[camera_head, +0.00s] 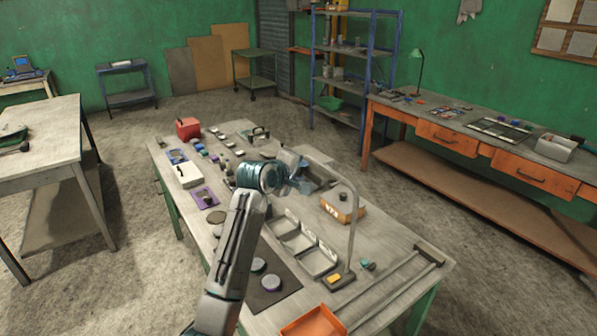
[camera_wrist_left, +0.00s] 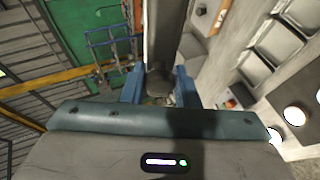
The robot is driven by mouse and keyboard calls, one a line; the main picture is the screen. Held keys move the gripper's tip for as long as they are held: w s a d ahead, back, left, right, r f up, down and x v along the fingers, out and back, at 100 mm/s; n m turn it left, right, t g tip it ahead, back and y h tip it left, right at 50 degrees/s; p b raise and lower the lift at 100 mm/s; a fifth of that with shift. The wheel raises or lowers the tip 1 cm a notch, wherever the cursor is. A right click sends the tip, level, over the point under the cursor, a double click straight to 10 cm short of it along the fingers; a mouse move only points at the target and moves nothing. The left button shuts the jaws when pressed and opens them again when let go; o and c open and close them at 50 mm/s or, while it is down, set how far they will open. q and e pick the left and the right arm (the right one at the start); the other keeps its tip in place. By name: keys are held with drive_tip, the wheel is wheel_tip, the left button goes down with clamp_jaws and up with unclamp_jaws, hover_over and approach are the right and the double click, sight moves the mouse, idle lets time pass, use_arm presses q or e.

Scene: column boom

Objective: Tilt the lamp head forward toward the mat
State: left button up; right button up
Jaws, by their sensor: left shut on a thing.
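A grey desk lamp stands on the workbench, with its base (camera_head: 338,280) near the front and a thin post (camera_head: 353,235) that bends over toward the left at the top. Its lamp head (camera_head: 320,172) is at the end of the bent arm, partly hidden by my gripper. My left gripper (camera_head: 303,180) is shut on the lamp head. In the left wrist view a grey lamp part (camera_wrist_left: 160,80) sits between the two blue fingers (camera_wrist_left: 158,90). A dark mat (camera_head: 285,297) with round discs lies at the front left of the bench. My right gripper is out of view.
A grey compartment tray (camera_head: 300,242) lies below the lamp head. A wooden box (camera_head: 342,207) stands right of it. An orange bin (camera_head: 312,324) is at the front edge. A long bar tool (camera_head: 398,290) lies at the right. Small parts crowd the back left.

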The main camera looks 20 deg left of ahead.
use_arm(q)
drive_tip(key=shift+r, duration=0.35)
drive_tip(key=o, duration=0.7)
drive_tip(key=shift+o, duration=0.9)
drive_tip(key=shift+d+f, duration=0.1)
drive_tip(key=shift+f, duration=0.05)
drive_tip(key=shift+s, duration=0.2)
drive_tip(key=b+v, duration=0.4)
drive_tip(key=v, duration=0.6)
drive_tip(key=shift+b, duration=0.3)
drive_tip(key=shift+s, duration=0.15)
